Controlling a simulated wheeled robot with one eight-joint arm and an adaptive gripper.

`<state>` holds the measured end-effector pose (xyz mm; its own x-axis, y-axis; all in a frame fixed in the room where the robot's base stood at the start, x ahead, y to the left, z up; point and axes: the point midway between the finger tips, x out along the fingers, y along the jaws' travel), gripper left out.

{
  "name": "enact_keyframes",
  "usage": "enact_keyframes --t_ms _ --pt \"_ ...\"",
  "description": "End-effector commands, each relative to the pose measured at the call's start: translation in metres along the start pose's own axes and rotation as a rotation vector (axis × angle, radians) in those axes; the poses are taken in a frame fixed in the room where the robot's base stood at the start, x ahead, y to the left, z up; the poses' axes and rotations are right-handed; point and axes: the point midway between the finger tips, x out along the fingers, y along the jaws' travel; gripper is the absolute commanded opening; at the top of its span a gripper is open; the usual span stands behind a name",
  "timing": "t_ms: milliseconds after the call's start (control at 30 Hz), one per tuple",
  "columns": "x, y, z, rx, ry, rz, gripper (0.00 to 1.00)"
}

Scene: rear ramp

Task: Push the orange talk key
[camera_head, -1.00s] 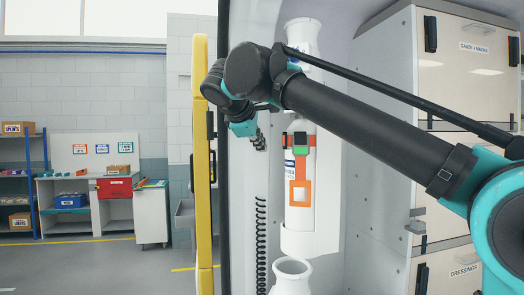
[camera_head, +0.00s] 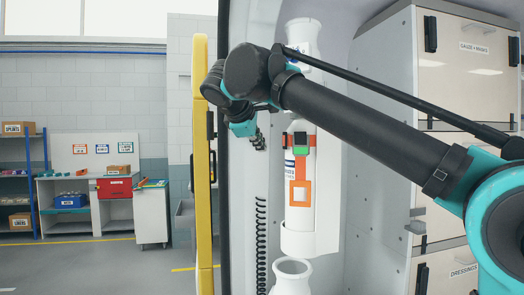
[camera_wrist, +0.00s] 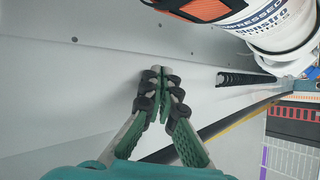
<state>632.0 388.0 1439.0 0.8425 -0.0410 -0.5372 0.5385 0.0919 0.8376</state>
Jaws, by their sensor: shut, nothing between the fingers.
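I cannot make out an orange talk key in either view. My gripper (camera_head: 260,144) is in front of the white wall panel, left of the white cylinder, and its fingers are together and empty. In the wrist view my gripper (camera_wrist: 160,74) points at the pale wall, with the fingertips closed. I cannot tell whether they touch it. A black coiled cord (camera_head: 261,245) hangs on the wall below the gripper and also shows in the wrist view (camera_wrist: 245,78). What its upper end joins is unclear.
A yellow door edge (camera_head: 203,170) is close on the left. Pale cabinets (camera_head: 467,85) fill the right. Open floor lies beyond the door.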

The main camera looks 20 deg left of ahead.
Motion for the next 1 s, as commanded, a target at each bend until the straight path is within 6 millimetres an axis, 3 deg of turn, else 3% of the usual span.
enact_keyframes --t_ms 1000 --pt "0.0054 0.0031 -0.0068 0.000 0.001 0.000 0.00"
